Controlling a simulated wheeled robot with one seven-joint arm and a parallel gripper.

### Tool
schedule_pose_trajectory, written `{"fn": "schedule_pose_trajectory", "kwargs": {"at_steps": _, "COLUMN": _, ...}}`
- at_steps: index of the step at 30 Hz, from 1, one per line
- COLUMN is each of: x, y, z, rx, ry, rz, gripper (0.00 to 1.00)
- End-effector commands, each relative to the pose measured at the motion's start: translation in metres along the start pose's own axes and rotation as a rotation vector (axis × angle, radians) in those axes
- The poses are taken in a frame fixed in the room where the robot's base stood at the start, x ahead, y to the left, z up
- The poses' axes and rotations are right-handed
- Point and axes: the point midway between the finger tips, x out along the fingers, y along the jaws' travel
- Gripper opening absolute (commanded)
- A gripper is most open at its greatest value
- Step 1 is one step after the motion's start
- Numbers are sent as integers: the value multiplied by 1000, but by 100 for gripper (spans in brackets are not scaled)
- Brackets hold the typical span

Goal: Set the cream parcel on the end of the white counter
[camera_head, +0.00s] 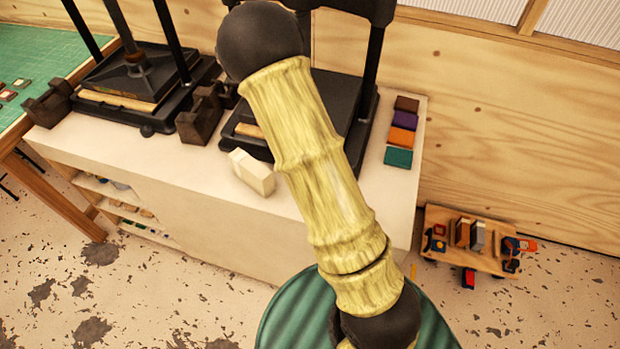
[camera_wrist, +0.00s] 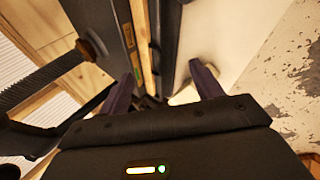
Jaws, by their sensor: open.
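The cream parcel (camera_head: 254,172) lies on the white counter (camera_head: 170,165), near its front edge and just in front of the black press in the head view. My arm passes in front of the counter to the parcel's right. My gripper is not seen in the head view. In the wrist view my gripper (camera_wrist: 168,88) is open, its two dark fingers apart. A pale shape (camera_wrist: 183,97), probably the parcel, shows beside the right finger, partly hidden by it. I see nothing held.
Two black presses (camera_head: 140,75) stand on the counter. Several coloured blocks (camera_head: 402,132) line its back right, with bare counter in front of them (camera_head: 385,195). A low wooden trolley (camera_head: 455,250) is on the floor at right. A green-topped table (camera_head: 45,60) is at left.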

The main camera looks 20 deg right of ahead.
Motion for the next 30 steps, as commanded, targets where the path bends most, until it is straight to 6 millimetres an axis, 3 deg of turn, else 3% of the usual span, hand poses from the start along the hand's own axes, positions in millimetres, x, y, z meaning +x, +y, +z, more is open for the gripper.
{"fn": "schedule_pose_trajectory", "kwargs": {"at_steps": 9, "x": -84, "y": -6, "z": -8, "rx": 650, "ry": -81, "rz": -239, "gripper": 65}}
{"fn": "schedule_pose_trajectory", "kwargs": {"at_steps": 19, "x": -185, "y": -28, "z": -12, "rx": 1134, "ry": -264, "rz": -420, "gripper": 65}}
{"fn": "schedule_pose_trajectory", "kwargs": {"at_steps": 23, "x": -202, "y": -35, "z": -12, "rx": 1201, "ry": -310, "rz": -442, "gripper": 65}}
{"fn": "schedule_pose_trajectory", "kwargs": {"at_steps": 30, "x": -203, "y": -36, "z": -12, "rx": 1208, "ry": -318, "rz": -446, "gripper": 65}}
